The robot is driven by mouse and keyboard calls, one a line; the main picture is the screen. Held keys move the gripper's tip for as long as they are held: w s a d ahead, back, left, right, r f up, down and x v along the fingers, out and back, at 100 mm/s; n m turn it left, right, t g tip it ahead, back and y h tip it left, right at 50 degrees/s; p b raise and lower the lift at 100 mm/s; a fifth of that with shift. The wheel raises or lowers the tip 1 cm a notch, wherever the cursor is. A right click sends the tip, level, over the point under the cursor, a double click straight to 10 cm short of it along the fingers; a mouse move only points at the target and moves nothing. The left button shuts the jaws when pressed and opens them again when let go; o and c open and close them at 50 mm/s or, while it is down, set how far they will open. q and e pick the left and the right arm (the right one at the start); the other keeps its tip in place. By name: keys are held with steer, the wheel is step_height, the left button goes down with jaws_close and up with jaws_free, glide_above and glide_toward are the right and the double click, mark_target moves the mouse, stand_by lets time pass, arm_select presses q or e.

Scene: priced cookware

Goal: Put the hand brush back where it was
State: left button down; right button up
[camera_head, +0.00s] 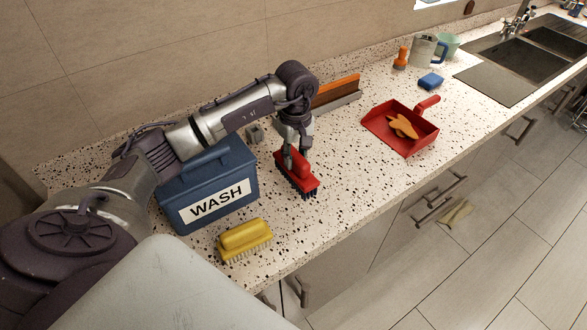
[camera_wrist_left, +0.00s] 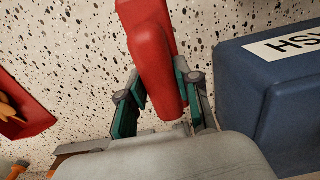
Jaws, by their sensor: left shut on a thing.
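The hand brush (camera_head: 304,182) is red with dark bristles. It is at the middle of the speckled counter, right of the blue WASH box. My left gripper (camera_head: 297,161) is shut on its handle from above, and the bristles point down. I cannot tell whether they touch the counter. In the left wrist view the red brush (camera_wrist_left: 150,45) shows between the green-padded fingers of my left gripper (camera_wrist_left: 158,105). My right gripper is not in view.
The blue WASH box (camera_head: 233,178) stands close left, with a yellow brush (camera_head: 243,240) in front. A red dustpan (camera_head: 384,127) holding an orange-yellow item (camera_head: 403,126) lies right. An orange-and-grey squeegee-like tool (camera_head: 337,92) lies behind. Bare counter (camera_head: 346,180) lies between brush and dustpan.

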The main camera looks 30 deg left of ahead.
mark_target(294, 168)
arm_select(q)
steer(key=shift+s+a+f, duration=0.15)
steer(key=shift+f, duration=0.35)
step_height(294, 168, down, 3)
steer(key=shift+f+b, duration=0.2)
steer(key=shift+b, duration=0.85)
steer(key=shift+r, duration=0.1)
steer(key=c, duration=0.8)
jaws_free()
